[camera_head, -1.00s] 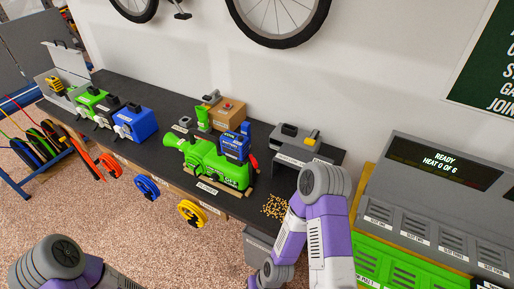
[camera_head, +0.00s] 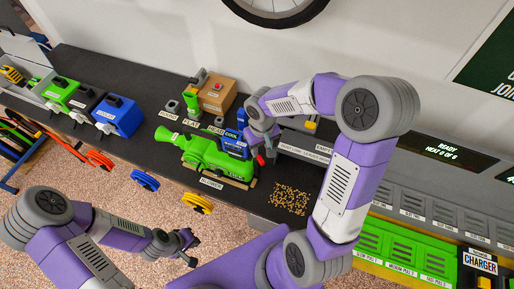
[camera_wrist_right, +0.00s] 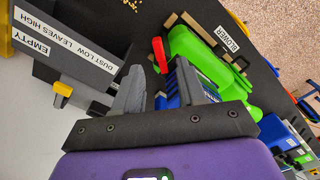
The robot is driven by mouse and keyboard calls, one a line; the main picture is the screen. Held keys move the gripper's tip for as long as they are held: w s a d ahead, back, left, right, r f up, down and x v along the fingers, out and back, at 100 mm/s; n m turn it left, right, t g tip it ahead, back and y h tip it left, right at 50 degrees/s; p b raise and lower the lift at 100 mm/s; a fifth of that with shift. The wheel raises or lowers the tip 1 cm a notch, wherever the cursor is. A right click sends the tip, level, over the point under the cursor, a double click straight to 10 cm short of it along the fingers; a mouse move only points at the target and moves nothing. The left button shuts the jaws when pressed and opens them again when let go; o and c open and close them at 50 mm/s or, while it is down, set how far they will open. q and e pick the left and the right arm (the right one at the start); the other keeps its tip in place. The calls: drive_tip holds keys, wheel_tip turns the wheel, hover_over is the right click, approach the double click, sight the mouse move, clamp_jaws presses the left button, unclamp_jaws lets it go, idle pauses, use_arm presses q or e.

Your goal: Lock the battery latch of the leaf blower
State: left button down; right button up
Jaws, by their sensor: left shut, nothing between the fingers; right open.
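The green leaf blower (camera_head: 207,156) lies on the dark bench and also shows in the right wrist view (camera_wrist_right: 192,52). A blue battery (camera_head: 233,148) sits at its rear; in the right wrist view it is partly hidden behind a finger. A red lever (camera_head: 260,160) sticks out beside the battery, and it shows in the right wrist view (camera_wrist_right: 159,54). I cannot tell whether it is locked. My right gripper (camera_wrist_right: 157,80) is open and empty, above and close to the battery and lever. My left gripper (camera_head: 187,246) is shut and empty, in front of the bench, away from the blower.
A grey box labelled EMPTY (camera_wrist_right: 75,52) stands close beside my right gripper. Scattered pellets (camera_head: 290,200) lie on the bench right of the blower. Blue (camera_head: 119,115) and green machines stand at left.

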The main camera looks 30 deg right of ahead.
sight(261, 161)
wheel_tip(261, 161, down, 6)
drive_tip(key=shift+s+f+b, duration=0.15)
drive_tip(key=shift+f+b, duration=0.05)
drive_tip(key=shift+b, duration=0.15)
drive_tip(key=shift+f, duration=0.4)
drive_tip(key=shift+c, duration=0.4)
